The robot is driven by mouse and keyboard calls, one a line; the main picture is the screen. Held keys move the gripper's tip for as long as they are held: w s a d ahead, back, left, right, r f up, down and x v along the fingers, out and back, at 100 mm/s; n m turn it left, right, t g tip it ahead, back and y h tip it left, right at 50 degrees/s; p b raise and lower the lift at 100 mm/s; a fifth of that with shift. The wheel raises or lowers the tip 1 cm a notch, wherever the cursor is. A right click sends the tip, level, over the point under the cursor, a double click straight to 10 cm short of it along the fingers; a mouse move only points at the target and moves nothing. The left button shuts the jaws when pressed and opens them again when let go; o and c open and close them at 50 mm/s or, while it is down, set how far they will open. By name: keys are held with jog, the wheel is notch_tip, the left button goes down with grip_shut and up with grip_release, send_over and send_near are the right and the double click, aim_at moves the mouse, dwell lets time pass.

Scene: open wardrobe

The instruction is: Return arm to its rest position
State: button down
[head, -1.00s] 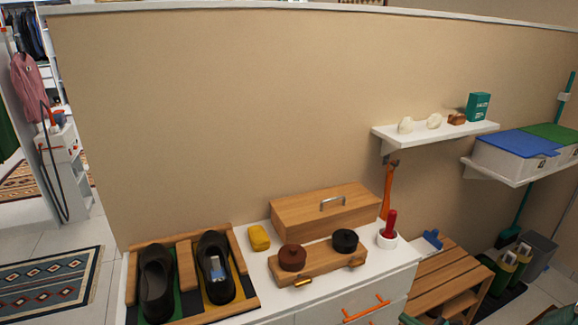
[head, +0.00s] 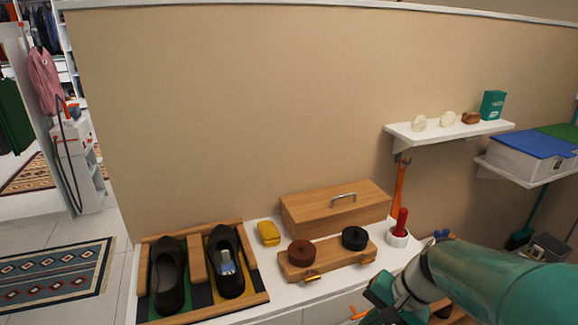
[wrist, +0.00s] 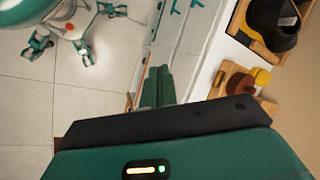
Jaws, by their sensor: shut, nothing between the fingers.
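My arm shows at the lower right of the head view, in front of the white cabinet (head: 330,300). Part of my gripper (head: 385,300) is at the bottom edge there, right of the wooden stand with two round tins. In the wrist view my gripper (wrist: 158,88) has its green fingers together with nothing between them. It hangs beside the cabinet front, apart from the objects on top. My own legs show at the upper left of the wrist view.
On the cabinet are black shoes (head: 168,276) in a wooden tray, a yellow block (head: 268,233), a wooden box (head: 335,208), a tin stand (head: 325,262) and a red-handled tool (head: 402,220). A white shelf (head: 450,132) is at right. Tiled floor (wrist: 60,110) beside the cabinet is clear.

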jog(key=s+r+n+t+h, duration=0.4)
jog(key=s+r+n+h, duration=0.1)
jog(key=r, duration=0.4)
jog(key=s+n, duration=0.1)
jog(key=s, duration=0.1)
jog(key=shift+s+a+r+n, duration=0.25)
jog(key=shift+s+r+n, duration=0.05)
jog(key=shift+s+n, duration=0.1)
